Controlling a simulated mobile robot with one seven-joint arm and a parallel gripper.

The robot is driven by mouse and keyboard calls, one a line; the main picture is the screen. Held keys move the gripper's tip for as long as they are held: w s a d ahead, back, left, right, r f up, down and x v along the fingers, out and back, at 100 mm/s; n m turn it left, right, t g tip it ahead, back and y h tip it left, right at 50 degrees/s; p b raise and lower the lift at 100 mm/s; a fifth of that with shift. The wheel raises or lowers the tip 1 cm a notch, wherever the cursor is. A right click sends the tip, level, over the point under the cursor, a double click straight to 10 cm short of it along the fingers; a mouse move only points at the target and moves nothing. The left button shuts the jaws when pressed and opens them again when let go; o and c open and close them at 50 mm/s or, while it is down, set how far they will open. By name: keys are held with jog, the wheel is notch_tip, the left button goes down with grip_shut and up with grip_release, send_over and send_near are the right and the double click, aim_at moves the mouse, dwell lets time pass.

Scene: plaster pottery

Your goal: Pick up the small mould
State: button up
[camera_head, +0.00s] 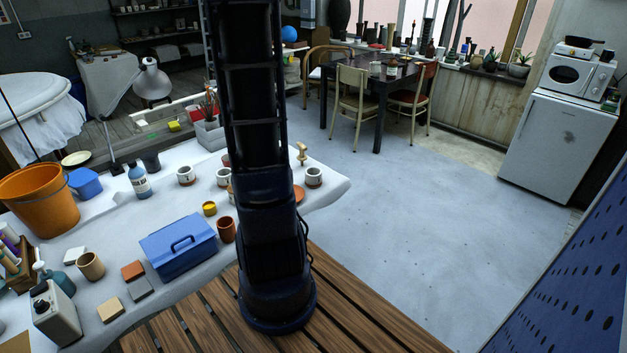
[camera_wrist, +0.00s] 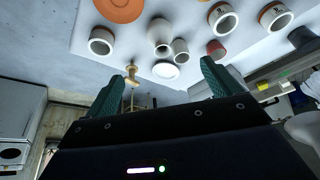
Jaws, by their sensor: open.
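My gripper (camera_wrist: 168,70) is open and empty, its two teal fingers apart, above the white-covered table. Several small pale pieces show beyond the fingertips in the wrist view: a white round piece (camera_wrist: 165,70), a small grey-white cup (camera_wrist: 181,52) and a rounded white vessel (camera_wrist: 160,36). I cannot tell for sure which one is the small mould. The white round piece lies in line with the gap between the fingers, apart from them. In the head view my arm hides the gripper and part of the table.
Banded cups (camera_head: 313,177), an orange disc (camera_wrist: 119,8), a reddish cup (camera_wrist: 216,50) and a yellowish turned piece (camera_head: 302,152) stand near. A blue toolbox (camera_head: 178,247) and orange bucket (camera_head: 39,198) occupy the table's left. The floor (camera_head: 400,220) at right is clear.

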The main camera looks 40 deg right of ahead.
jog(key=s+d+f+m+g, duration=0.1)
jog(key=s+d+f+m, duration=0.1)
jog(key=d+f, duration=0.75)
jog(key=m+h, duration=0.1)
jog(key=m, duration=0.1)
send_over(314, 176)
jog(key=shift+g, duration=0.3)
jog(key=f, duration=0.4)
jog(key=w+f, duration=0.1)
jog(key=f, duration=0.2)
jog(key=shift+a, duration=0.25)
jog(key=shift+x, duration=5.45)
jog(key=shift+a, duration=0.15)
jog(key=shift+c, duration=0.2)
jog(key=c, duration=1.1)
jog(key=shift+c, duration=0.2)
notch_tip(314, 176, up, 20)
